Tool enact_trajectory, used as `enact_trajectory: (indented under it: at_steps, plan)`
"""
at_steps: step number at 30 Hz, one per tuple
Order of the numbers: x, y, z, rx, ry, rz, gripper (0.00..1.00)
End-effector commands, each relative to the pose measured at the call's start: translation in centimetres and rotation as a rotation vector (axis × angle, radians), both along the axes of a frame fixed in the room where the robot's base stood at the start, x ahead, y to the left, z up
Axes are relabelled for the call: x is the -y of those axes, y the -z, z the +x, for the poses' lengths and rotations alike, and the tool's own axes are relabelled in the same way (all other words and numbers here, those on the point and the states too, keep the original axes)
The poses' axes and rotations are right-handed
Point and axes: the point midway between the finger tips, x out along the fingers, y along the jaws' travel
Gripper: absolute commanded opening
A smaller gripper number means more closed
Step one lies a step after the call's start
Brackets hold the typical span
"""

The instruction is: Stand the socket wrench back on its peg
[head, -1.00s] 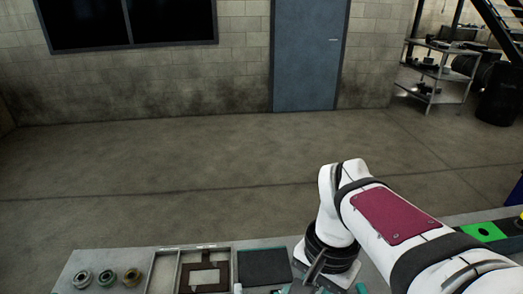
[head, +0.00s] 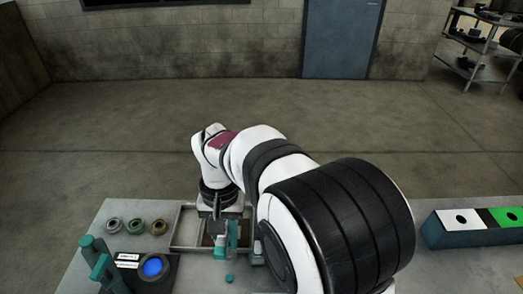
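My gripper (head: 218,210) points down over the middle of the bench, under my white wrist. It is small and partly hidden, so I cannot tell whether it is open or shut, or whether it holds anything. Teal upright parts (head: 232,233) stand just in front of it; I cannot tell whether they touch it. At the front left stand more teal parts, one of them with a crosswise top (head: 101,266). I cannot make out for sure which thing is the socket wrench or its peg. My arm hides part of the bench to the right.
Several metal rings (head: 135,226) sit at the back left of the bench (head: 110,209). A dark block with a blue round face (head: 152,266) is at the front. A shallow frame tray (head: 186,227) lies under my wrist. A block with white and green tops (head: 460,219) stands right.

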Motion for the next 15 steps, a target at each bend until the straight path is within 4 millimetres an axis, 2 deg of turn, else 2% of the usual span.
enact_trajectory:
  at_steps: [3, 15]
  plan:
    - [-1.1, 0.9, 0.1, 0.001, -0.037, 0.001, 0.0]
    - [-1.1, 7.0, 0.1, 0.0, -0.036, 0.0, 0.0]
